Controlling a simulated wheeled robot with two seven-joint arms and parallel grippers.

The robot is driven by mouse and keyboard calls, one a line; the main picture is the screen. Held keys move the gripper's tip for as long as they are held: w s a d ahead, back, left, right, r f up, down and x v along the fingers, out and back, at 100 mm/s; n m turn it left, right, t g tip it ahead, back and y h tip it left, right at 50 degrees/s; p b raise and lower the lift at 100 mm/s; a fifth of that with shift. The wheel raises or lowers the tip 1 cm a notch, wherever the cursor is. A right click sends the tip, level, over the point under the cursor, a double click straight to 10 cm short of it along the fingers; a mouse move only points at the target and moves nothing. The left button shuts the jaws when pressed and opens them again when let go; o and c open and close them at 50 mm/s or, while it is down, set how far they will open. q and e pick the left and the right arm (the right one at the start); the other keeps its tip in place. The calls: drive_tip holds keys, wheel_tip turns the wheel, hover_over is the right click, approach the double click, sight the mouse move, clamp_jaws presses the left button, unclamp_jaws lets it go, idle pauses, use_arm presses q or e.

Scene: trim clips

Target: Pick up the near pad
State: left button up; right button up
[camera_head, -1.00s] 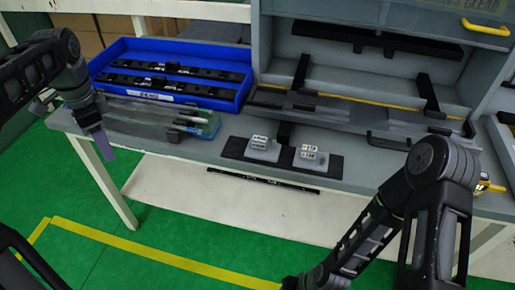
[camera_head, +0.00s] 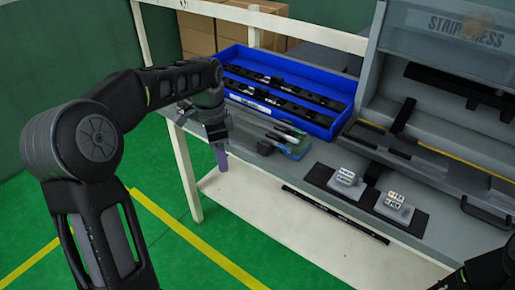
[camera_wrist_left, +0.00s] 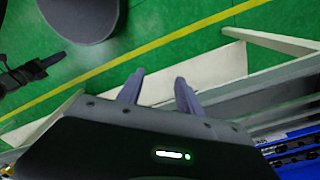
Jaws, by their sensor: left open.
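Two small light-grey blocks with printed labels, a left one (camera_head: 346,177) and a right one (camera_head: 394,208), sit on a dark flat strip (camera_head: 411,226) on the grey bench. I cannot tell which thing is the near pad. My left gripper (camera_head: 221,160) hangs fingers down off the bench's left front edge, apart from the blocks. The left wrist view shows its two purple-grey fingers (camera_wrist_left: 160,80) spread, with nothing between them. My right arm shows only at the lower right corner; its gripper is out of view.
A blue tray (camera_head: 340,108) with dark strips stands at the back of the bench. The grey press (camera_head: 435,62) stands at the right. A white lower shelf (camera_head: 262,202) sits below. Green floor is clear.

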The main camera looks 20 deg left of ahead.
use_arm(q)
drive_tip(key=s+d+f+n+h, duration=0.1)
drive_tip(key=s+d+f+n, duration=0.1)
drive_tip(key=d+f, duration=0.65)
drive_tip(key=s+d+f+n+h, duration=0.15)
drive_tip(key=d+f, duration=0.45)
drive_tip(key=f, duration=0.6)
drive_tip(key=s+d+f+n, duration=0.2)
drive_tip(key=s+d+f, duration=0.2)
drive_tip(key=s, duration=0.2)
drive_tip(key=s+d+f+n, duration=0.3)
drive_tip(key=s+d+f, duration=0.1)
drive_tip(key=s, duration=0.3)
drive_tip(key=s+d+f+n+h, duration=0.1)
drive_tip(key=s+d+f+n, duration=0.2)
drive_tip(key=s+f, duration=0.3)
drive_tip(key=shift+s+d, duration=0.35)
drive_tip(key=shift+d, duration=0.05)
